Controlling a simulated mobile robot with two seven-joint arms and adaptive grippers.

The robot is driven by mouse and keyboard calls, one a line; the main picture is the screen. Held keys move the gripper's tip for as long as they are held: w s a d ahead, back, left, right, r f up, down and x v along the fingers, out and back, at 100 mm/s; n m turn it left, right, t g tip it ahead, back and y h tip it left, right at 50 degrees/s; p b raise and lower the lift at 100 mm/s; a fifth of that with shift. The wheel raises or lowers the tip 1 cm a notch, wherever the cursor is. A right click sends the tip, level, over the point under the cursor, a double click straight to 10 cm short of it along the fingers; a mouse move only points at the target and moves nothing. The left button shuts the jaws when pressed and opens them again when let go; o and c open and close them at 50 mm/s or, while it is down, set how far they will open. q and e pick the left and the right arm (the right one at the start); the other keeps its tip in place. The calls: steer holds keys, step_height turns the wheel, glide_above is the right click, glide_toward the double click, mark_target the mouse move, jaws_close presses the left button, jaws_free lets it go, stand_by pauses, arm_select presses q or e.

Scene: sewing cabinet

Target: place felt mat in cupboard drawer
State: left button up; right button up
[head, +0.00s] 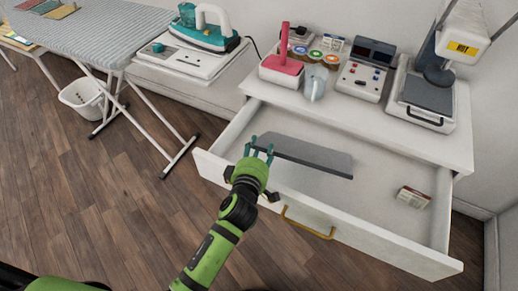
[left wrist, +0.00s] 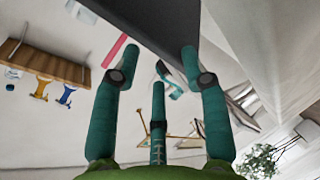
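The felt mat (head: 308,154) is a dark grey, flat rectangle inside the outline of the open white cupboard drawer (head: 385,213), towards its left part. I cannot tell whether it touches the drawer floor. My left gripper (head: 262,147) is at the mat's left end, its teal fingers parted. In the left wrist view the mat (left wrist: 155,18) fills the top middle. The fingertips (left wrist: 160,60) stand apart there, the right one overlapping the mat's edge in the picture, with no clear grip on it. My right gripper is not in view.
A small box (head: 413,197) lies in the drawer's right part. A gold handle (head: 307,223) is on the drawer front. An ironing board (head: 85,40) stands at left.

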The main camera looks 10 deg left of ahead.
arm_select(q)
steer(key=shift+s+r, duration=0.1)
steer(key=shift+d+b+v, duration=0.25)
steer(key=shift+b+v, duration=0.35)
steer(key=shift+v, duration=5.3)
steer(key=s+a+f+m+g, duration=0.1)
steer(key=s+f+m+g, duration=0.2)
steer(key=f, duration=0.8)
steer(key=s+f+m+g+h, duration=0.15)
steer(key=s+f+m, duration=0.25)
steer(key=f, duration=0.7)
steer(key=s+a+f+m+g, duration=0.1)
steer(key=s+f+m+g, duration=0.2)
steer(key=f, duration=0.7)
steer(key=s+a+f+m+g, duration=0.2)
steer(key=s+a+f, duration=0.2)
steer(key=s, duration=0.3)
steer(key=s+a+f+m+g+y, duration=0.1)
steer(key=s+a+f+m+g, duration=0.1)
steer(key=s+a+f, duration=0.2)
steer(key=s+a+f+m+g+y, duration=0.1)
steer(key=s+a+f, duration=0.3)
steer(key=s+f, duration=0.4)
steer(key=s+g, duration=0.1)
steer(key=s, duration=0.3)
steer(key=shift+a+m, duration=0.2)
steer(key=shift+m, duration=0.2)
steer(key=shift+f+g, duration=0.1)
steer(key=shift+g, duration=0.15)
